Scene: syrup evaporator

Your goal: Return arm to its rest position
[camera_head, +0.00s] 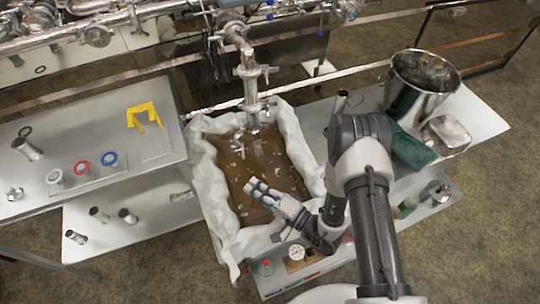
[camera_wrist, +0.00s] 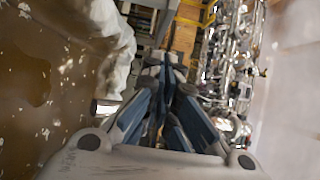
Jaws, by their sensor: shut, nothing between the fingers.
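My arm (camera_head: 371,215) rises from the bottom right of the head view, bends at the elbow and reaches down and left. My gripper (camera_head: 256,188) is over the near right part of a basin of brown liquid (camera_head: 240,165) lined with white cloth. In the wrist view my gripper (camera_wrist: 170,75) points away, its fingers together and empty. The brown liquid (camera_wrist: 35,90) and the bunched white cloth (camera_wrist: 108,45) show at the left of that view. I cannot tell the exact height of my gripper above the liquid.
A steel pot (camera_head: 422,80) stands on the right table beside a green cloth (camera_head: 412,150). A valve pipe (camera_head: 249,90) comes down into the basin's far side. A left table (camera_head: 95,145) holds a yellow bracket (camera_head: 145,115) and coloured rings. A gauge (camera_head: 296,252) sits near the front.

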